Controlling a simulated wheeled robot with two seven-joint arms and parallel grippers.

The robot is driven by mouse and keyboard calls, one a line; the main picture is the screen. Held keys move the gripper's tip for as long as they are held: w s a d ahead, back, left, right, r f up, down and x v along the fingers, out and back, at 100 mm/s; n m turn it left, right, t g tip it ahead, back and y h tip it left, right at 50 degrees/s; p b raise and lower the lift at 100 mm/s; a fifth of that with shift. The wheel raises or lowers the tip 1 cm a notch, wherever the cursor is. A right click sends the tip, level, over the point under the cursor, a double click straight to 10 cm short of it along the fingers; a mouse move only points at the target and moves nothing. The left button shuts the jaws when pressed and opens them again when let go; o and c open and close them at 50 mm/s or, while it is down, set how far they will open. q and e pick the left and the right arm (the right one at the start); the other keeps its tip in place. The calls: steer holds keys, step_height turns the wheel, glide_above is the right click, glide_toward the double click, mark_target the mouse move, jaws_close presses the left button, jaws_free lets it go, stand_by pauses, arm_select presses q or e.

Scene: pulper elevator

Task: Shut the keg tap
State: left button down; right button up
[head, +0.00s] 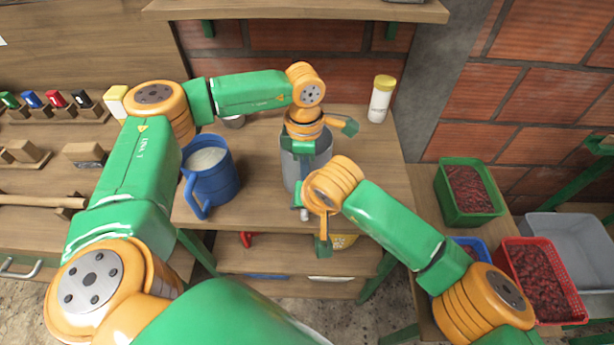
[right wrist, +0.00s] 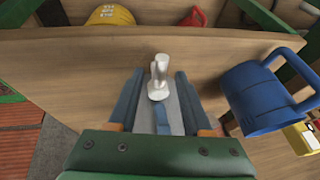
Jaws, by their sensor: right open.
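The grey keg (head: 291,166) stands on the wooden bench near its front edge, partly hidden by my arms. Its pale metal tap (head: 304,214) sticks out at the front, low down. In the right wrist view the tap (right wrist: 157,80) shows upright between the two fingers, with a gap on each side. My right gripper (head: 322,241) is open at the front of the keg, just right of the tap in the head view. My left gripper (head: 318,136) is over the top of the keg; one finger points right, and its opening is unclear.
A blue jug (head: 212,182) with pale contents stands left of the keg. A yellow-lidded white jar (head: 381,99) is at the back right. Green (head: 467,213) and red (head: 545,312) crates of red fruit are at right. A shelf lies below the bench.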

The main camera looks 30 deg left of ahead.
jaws_close()
stand_by(1.4)
